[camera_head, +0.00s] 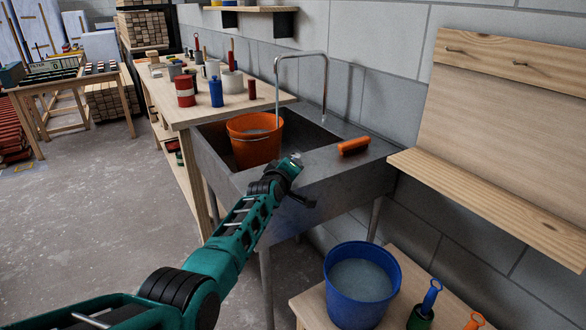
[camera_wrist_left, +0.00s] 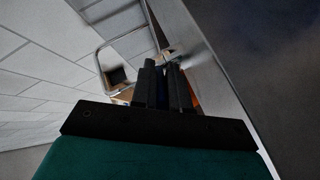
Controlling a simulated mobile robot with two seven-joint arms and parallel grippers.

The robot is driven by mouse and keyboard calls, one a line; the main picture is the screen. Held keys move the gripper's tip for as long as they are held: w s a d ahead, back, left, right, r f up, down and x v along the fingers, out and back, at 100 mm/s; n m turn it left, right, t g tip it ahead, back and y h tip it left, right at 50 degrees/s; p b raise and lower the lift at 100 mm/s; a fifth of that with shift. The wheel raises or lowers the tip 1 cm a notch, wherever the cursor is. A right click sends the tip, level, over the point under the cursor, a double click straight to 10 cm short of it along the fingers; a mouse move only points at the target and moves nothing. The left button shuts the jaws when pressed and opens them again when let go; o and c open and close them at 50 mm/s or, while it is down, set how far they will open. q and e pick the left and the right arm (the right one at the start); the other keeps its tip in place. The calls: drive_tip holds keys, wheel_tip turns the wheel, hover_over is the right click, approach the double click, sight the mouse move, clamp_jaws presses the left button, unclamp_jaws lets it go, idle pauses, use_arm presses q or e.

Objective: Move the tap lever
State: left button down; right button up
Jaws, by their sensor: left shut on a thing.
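The tap (camera_head: 325,85) is a thin chrome pipe that rises behind the sink and bends over it in a squared arch. In the left wrist view the tap pipe (camera_wrist_left: 99,62) runs up at the left of my fingers. My left gripper (camera_head: 294,163) is at the sink's right part, beside the orange bucket. Its dark fingers (camera_wrist_left: 165,72) are close together in the wrist view, shut on a small pale metal piece (camera_wrist_left: 173,53) at their tips, which looks like the tap lever. The lever is mostly hidden by the fingers. My right gripper is not in view.
An orange bucket (camera_head: 254,147) stands in the grey sink (camera_head: 213,150). An orange-handled brush (camera_head: 354,146) lies on the sink's right ledge. A blue bucket (camera_head: 337,290) stands on a low wooden bench at the front. A bench with cans (camera_head: 185,98) is at the left.

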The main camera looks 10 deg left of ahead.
use_arm(q)
drive_tip(key=c, duration=1.1)
unclamp_jaws()
drive_tip(key=p+v, duration=0.2)
drive_tip(key=v, duration=0.1)
drive_tip(key=shift+r, duration=0.15)
drive_tip(key=shift+s, duration=0.35)
drive_tip(key=shift+v, duration=4.6)
